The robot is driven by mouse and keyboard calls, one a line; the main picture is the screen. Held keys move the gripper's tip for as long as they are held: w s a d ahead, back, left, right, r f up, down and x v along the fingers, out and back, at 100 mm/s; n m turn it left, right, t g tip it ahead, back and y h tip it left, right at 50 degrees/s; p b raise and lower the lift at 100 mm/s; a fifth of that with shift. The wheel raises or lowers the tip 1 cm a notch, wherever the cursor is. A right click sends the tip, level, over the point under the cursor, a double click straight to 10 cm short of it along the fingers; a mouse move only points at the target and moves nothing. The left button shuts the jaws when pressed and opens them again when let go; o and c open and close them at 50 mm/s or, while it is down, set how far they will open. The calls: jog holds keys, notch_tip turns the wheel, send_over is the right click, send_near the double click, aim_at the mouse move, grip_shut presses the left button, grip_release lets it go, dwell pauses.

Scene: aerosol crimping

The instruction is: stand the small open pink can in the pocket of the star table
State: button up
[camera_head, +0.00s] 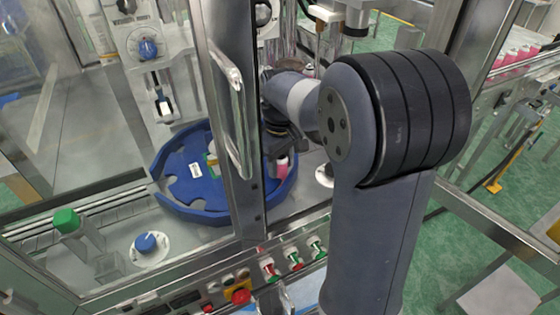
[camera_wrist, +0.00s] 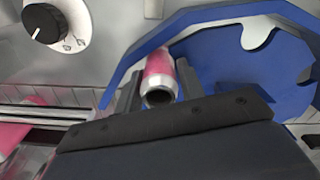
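The small open pink can (camera_head: 281,170) is upright at the right part of the blue star table (camera_head: 185,192), inside the raised blue rim. In the wrist view the can (camera_wrist: 159,72) shows its silver shoulder and dark open mouth towards the camera. The star table (camera_wrist: 225,75) lies to its right there. My gripper (camera_head: 279,150) comes down over the can, with one finger on each side, close against it. The can's base is hidden, so I cannot tell if it rests in a pocket.
A steel door frame with a handle (camera_head: 232,110) stands just left of my gripper. A row of buttons (camera_head: 270,268) runs along the front. A blue knob (camera_head: 146,243) and a green-topped block (camera_head: 66,220) are at the left. Pink cans (camera_head: 515,52) stand far right.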

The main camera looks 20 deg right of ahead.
jog(key=o, duration=0.4)
notch_tip(320, 180, up, 11)
jog(key=shift+f, duration=0.1)
dwell(0.3)
notch_tip(320, 180, down, 11)
jog(key=shift+r, duration=0.5)
dwell(0.6)
